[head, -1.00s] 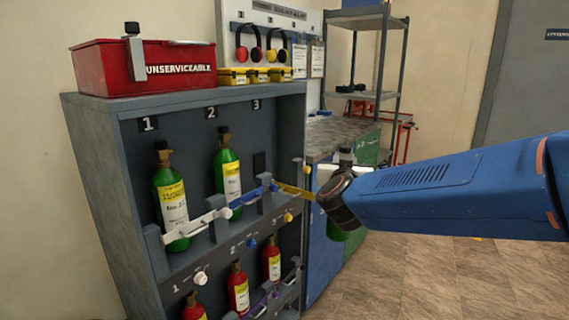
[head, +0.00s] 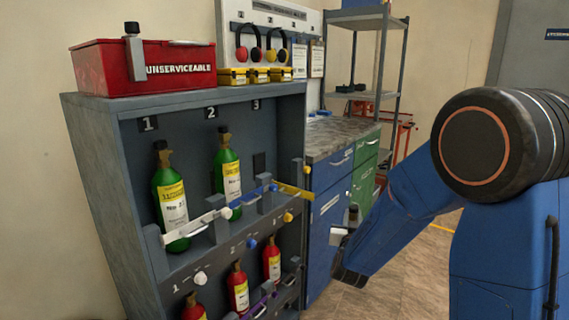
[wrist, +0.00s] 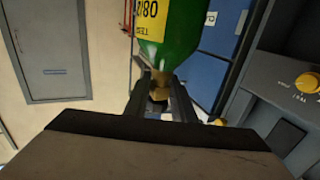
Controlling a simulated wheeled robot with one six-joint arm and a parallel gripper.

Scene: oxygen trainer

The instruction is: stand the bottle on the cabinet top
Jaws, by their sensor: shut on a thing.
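In the wrist view, my gripper (wrist: 160,100) is shut on the brass neck of a green bottle (wrist: 175,28) with a yellow label. In the head view, my gripper (head: 342,236) is low in front of the blue and green cabinet (head: 326,205). My arm hides most of the held bottle there; only a dark top piece (head: 352,213) shows above the gripper. The cabinet's grey worktop (head: 340,136) is higher in the picture than my gripper and looks mostly bare. I cannot tell the bottle's exact tilt.
A grey rack (head: 92,150) at left holds two green bottles (head: 228,172) above several red ones (head: 238,290). A yellow bar (head: 294,191) sticks out at its right edge. A red bin (head: 140,68) stands on top. A shelf unit (head: 384,60) stands behind the cabinet.

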